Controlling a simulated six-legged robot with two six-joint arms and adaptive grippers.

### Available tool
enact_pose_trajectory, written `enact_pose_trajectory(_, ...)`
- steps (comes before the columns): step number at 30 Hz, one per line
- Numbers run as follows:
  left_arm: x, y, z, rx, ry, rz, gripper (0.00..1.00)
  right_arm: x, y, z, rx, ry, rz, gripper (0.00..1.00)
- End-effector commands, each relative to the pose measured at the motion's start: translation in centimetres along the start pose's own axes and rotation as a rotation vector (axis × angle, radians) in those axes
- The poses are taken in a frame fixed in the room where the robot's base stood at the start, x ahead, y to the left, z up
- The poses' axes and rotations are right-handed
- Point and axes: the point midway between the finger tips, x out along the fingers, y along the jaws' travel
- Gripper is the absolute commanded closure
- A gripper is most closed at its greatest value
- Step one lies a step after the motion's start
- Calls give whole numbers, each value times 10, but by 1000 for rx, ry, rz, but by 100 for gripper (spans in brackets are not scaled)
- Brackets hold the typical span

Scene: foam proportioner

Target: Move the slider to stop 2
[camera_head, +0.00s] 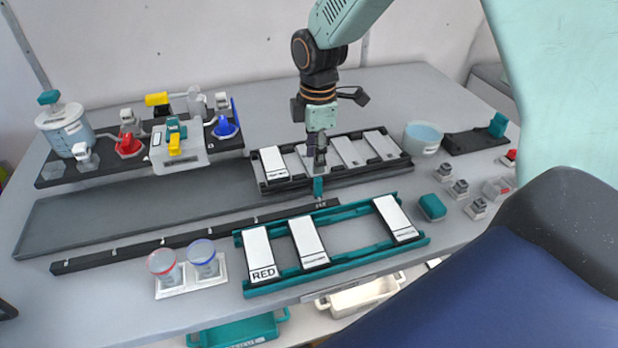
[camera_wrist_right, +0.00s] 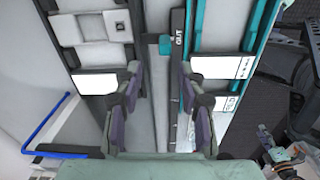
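The slider rail (camera_head: 150,246) is a long black bar running across the table, with small pale marks along it that I cannot read as numbers. Its teal slider knob (camera_head: 318,187) stands at the rail's right end, by a white label. In the right wrist view the knob (camera_wrist_right: 166,44) sits beside the rail (camera_wrist_right: 178,22), near the letters "OUT". My right gripper (camera_head: 318,155) is above and just behind the knob, pointing down. In the right wrist view its fingers (camera_wrist_right: 158,88) are spread with nothing between them, and the knob appears beyond them. My left gripper is not in view.
Behind the rail is a black rack (camera_head: 332,177) with white and grey plates. In front are a teal frame (camera_head: 345,258) with white plates and two cups on a white holder (camera_head: 190,282). A long grey tray (camera_head: 120,212) lies behind the rail's left part, bare.

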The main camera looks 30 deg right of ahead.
Motion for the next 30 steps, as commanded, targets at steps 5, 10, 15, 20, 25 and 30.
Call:
enact_pose_trajectory(5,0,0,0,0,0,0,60,1,-10,4,-59,-8,-27,60)
enact_pose_trajectory(10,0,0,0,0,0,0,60,19,-11,4,-64,-8,-29,60)
enact_pose_trajectory(15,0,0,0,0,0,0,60,47,-11,4,-64,-8,-29,60)
enact_pose_trajectory(20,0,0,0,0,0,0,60,67,-10,3,-65,-7,-27,60)
enact_pose_trajectory(25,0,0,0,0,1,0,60,77,-8,3,-66,-6,-24,60)
enact_pose_trajectory(30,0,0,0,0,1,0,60,79,-7,2,-66,-6,-24,60)
